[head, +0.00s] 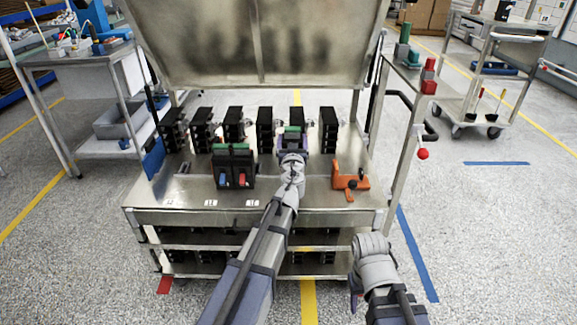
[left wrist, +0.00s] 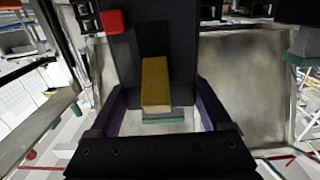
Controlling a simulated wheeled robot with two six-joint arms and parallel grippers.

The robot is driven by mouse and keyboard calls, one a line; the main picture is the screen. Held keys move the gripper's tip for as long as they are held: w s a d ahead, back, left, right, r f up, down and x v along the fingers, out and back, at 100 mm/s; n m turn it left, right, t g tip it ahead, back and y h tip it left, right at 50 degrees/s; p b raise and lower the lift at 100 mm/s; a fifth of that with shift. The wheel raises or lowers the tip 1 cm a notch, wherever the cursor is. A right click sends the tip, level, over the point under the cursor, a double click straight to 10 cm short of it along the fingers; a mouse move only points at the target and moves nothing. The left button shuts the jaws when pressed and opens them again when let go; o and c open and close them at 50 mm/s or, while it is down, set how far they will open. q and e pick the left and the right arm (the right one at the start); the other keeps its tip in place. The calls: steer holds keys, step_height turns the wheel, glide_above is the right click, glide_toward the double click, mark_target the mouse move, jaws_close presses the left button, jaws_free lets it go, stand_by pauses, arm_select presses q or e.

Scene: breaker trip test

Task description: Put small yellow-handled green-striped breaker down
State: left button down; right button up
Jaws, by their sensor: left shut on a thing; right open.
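The small breaker has a dark body with a green stripe in the head view (head: 292,129), over the back half of the steel bench. In the left wrist view its yellow handle (left wrist: 155,82) faces the camera, with a green band below. My left gripper (head: 291,143) is shut on the breaker; its purple fingers flank the body in the left wrist view (left wrist: 160,108). The arm and gripper hide much of the breaker in the head view, and I cannot tell whether its underside touches the bench. My right gripper (head: 356,290) is low in front of the bench, open, partly hidden by its wrist.
A row of black breakers (head: 235,124) stands along the bench's back. A larger black unit with red and blue parts (head: 234,167) stands left of my left gripper. An orange fixture (head: 350,182) is at right. The steel bench top (head: 305,205) is clear in front.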

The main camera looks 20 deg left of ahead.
arm_select(q)
steer(key=shift+f+b, duration=2.4)
steer(key=shift+f, duration=0.6)
steer(key=shift+f, duration=0.15)
jaws_free()
steer(key=shift+s+r, duration=0.1)
steer(key=shift+r, duration=0.15)
steer(key=v, duration=1.2)
